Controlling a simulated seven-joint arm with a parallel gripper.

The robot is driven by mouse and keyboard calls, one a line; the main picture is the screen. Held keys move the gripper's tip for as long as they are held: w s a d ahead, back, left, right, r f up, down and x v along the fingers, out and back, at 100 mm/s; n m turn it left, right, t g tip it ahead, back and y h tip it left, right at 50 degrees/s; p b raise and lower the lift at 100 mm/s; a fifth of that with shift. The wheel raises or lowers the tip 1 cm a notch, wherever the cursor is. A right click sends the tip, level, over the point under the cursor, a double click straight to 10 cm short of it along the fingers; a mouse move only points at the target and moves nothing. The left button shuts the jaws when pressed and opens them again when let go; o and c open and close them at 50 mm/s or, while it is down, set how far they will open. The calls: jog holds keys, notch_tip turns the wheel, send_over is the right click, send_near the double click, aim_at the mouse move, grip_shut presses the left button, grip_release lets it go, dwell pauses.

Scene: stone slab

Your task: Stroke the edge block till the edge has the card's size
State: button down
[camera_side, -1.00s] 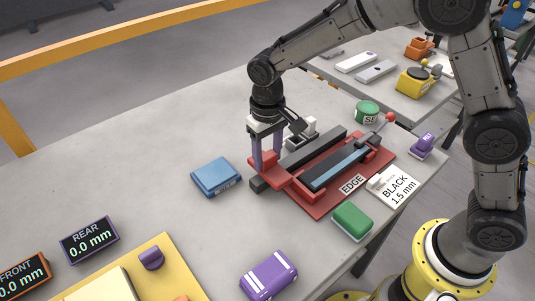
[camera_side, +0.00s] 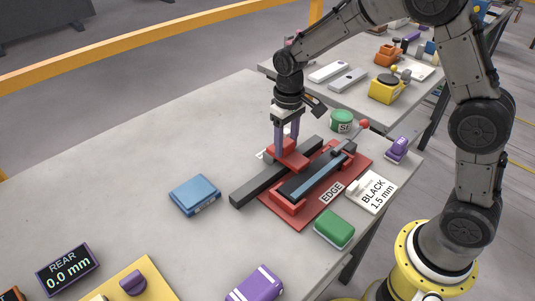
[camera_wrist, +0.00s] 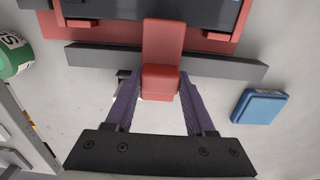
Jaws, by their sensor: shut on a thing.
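The red edge block (camera_side: 292,159) sits across the long dark grey rail (camera_side: 250,190), near its middle. My gripper (camera_side: 286,148) is shut on the block, one purple finger on each side. In the wrist view the block (camera_wrist: 162,45) reaches from between my fingers (camera_wrist: 160,90) over the rail toward the jig. The red jig (camera_side: 300,218), labelled EDGE, holds a dark piece with a blue-grey top (camera_side: 318,174). The white card (camera_side: 372,190) reads BLACK 1.5 mm and lies right of the jig. The worked edge under the block is hidden.
A blue block (camera_side: 195,195) lies left of the rail, a green block (camera_side: 334,229) in front of the jig. A red-knobbed lever (camera_side: 364,124) stands at the jig's far end, near a green tin (camera_side: 341,120). The REAR display (camera_side: 68,271) reads 0.0 mm.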

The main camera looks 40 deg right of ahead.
aim_at(289, 140)
jog(key=shift+d+r, duration=0.1)
jog(key=shift+d, duration=0.4)
jog(key=shift+c, duration=1.2)
grip_release()
notch_tip(289, 140, up, 14)
